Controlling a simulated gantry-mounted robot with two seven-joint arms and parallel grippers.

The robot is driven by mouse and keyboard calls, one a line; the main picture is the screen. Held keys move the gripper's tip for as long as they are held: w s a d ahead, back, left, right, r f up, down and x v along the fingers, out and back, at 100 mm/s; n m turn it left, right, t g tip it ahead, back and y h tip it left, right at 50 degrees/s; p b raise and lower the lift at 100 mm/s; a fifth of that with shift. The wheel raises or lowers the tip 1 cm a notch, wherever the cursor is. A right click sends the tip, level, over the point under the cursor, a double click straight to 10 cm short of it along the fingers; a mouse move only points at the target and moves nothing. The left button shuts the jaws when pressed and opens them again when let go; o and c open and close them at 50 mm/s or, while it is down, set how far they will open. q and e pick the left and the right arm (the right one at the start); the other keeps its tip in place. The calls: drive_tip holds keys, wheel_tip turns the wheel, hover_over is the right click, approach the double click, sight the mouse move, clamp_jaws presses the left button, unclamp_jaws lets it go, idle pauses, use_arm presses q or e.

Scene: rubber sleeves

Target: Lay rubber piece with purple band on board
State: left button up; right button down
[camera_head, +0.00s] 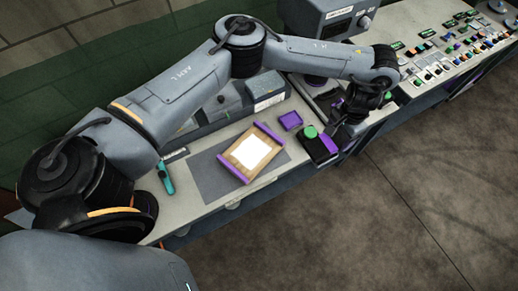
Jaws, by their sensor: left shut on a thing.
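My left arm reaches from the left across the bench. Its gripper (337,135) points down at the bench's front edge, right of the board, and is shut. The piece in its jaws is mostly hidden and too small to make out; I take it as the rubber piece. A board (239,164), brown with purple strips along two opposite edges and a white sheet in its middle, lies on a grey mat (210,178). The gripper is apart from the board. My right gripper is not in view.
A black and purple block (316,150) with a green round top (310,132) stands close left of the gripper. A small purple tray (290,121) sits behind it. A teal tool (165,178) lies left of the mat. Grey boxes (266,90) line the back; small parts (435,70) cover the right.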

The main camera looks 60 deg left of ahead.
use_arm(q)
drive_tip(key=w, duration=0.1)
drive_tip(key=w+r, duration=0.1)
drive_tip(key=w+a, duration=0.1)
drive_tip(key=shift+r, duration=0.3)
drive_tip(key=shift+w+a+f, duration=0.15)
drive_tip(key=shift+a+f, duration=0.4)
drive_tip(key=shift+a, duration=0.1)
drive_tip(key=s+a+f+n, duration=0.2)
drive_tip(key=a+f, duration=0.2)
drive_tip(key=f, duration=0.1)
drive_tip(key=n+b, duration=0.2)
drive_tip(key=b, duration=0.4)
hover_over(257, 146)
drive_tip(key=f, duration=2)
drive_tip(key=shift+w+d, duration=0.1)
drive_tip(key=shift+d, duration=0.25)
drive_tip(key=shift+a+f, duration=0.1)
drive_tip(key=shift+a, duration=0.25)
drive_tip(key=shift+f+b, duration=0.8)
drive_tip(key=shift+f, duration=1.2)
